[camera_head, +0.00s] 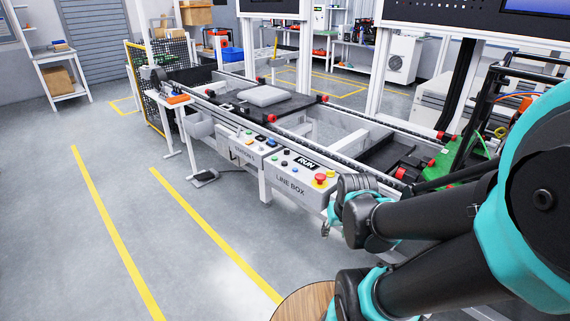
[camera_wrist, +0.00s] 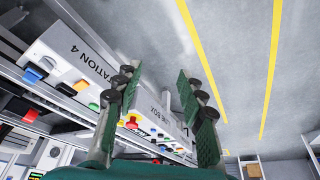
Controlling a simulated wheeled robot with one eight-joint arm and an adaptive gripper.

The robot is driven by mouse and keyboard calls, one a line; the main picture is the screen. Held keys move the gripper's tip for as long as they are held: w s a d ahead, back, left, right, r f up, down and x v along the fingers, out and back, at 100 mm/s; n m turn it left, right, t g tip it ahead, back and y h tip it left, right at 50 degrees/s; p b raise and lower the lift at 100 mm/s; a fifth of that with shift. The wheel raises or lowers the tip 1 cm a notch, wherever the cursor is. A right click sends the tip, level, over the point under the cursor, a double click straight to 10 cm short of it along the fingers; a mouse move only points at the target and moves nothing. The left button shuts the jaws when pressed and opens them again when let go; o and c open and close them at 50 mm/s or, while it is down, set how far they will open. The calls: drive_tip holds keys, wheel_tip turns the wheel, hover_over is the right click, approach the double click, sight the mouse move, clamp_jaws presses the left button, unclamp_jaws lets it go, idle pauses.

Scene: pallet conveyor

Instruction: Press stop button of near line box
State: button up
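The near line box (camera_head: 288,187) is a pale sloped panel marked LINE BOX on the conveyor's near side. It has a RUN display (camera_head: 306,163), several small coloured buttons and a red mushroom button (camera_head: 320,178) on a yellow base at its right end. Which small button is the stop button is too small to read. In the wrist view, my gripper (camera_wrist: 158,82) is open and empty, its green fingers spread. Part of the line box (camera_wrist: 157,112) shows between and behind the fingers, with a red button (camera_wrist: 132,123) near the left finger. I see no contact.
A STATION 4 box (camera_wrist: 68,52) with coloured buttons stands beside the line box. The conveyor (camera_head: 365,135) runs behind, carrying a grey block (camera_head: 264,95) on a dark pallet. The floor (camera_head: 110,215) with yellow lines is clear at left. A round wooden top (camera_head: 304,302) is at the bottom.

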clamp_jaws()
idle(1.4)
